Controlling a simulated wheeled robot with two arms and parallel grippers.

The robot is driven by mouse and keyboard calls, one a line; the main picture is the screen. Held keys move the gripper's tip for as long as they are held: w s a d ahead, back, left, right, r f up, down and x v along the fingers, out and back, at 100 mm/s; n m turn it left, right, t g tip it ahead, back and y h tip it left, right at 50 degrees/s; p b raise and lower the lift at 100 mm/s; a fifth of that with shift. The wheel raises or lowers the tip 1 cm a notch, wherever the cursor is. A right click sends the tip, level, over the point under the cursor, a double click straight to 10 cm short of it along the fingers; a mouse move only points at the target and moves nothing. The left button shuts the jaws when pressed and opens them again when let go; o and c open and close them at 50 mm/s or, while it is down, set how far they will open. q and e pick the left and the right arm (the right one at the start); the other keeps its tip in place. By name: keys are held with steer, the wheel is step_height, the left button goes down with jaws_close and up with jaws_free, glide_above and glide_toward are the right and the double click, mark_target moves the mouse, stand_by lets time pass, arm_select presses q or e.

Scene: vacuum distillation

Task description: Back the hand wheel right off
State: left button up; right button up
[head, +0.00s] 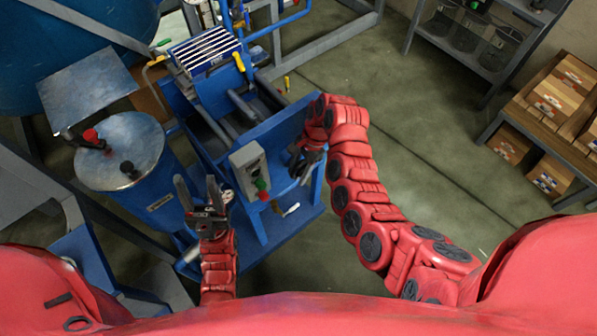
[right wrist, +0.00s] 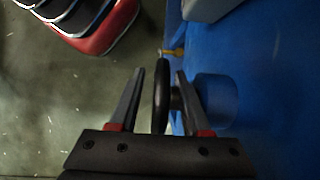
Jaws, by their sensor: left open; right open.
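The hand wheel (right wrist: 162,95) shows in the right wrist view as a dark disc seen edge-on, beside the blue machine wall. A short dark shaft joins it to a round blue boss (right wrist: 215,98) on that wall. My right gripper (right wrist: 160,72) is open, with one finger on each side of the wheel's rim. A gap shows on the left finger's side; the right finger lies close to the shaft. In the head view my right gripper (head: 305,157) is at the blue machine's right side, and I cannot make out the wheel there. My left gripper (head: 197,185) is open and empty.
A grey control box (head: 248,170) with red and green buttons stands between my grippers on the blue machine (head: 280,130). A blue drum with a metal lid (head: 120,150) is at the left. Shelves with boxes (head: 560,95) stand far right. The floor between is clear.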

jaws_close()
steer(key=shift+r, duration=0.1)
stand_by(0.3)
steer(key=shift+t+h+p, duration=0.5)
steer(key=shift+h+p, duration=0.2)
steer(key=shift+p, duration=0.35)
steer(key=shift+w+t+h+p, duration=0.1)
steer(key=shift+t+h+p, duration=0.3)
steer(key=shift+h+p, duration=0.1)
steer(key=shift+d+f+t+h, duration=0.1)
steer(key=shift+f+t+h, duration=0.2)
steer(key=shift+t+h, duration=0.45)
steer(key=shift+w+d+t+h, duration=0.2)
steer(key=shift+t+h, duration=0.25)
steer(key=shift+h, duration=0.5)
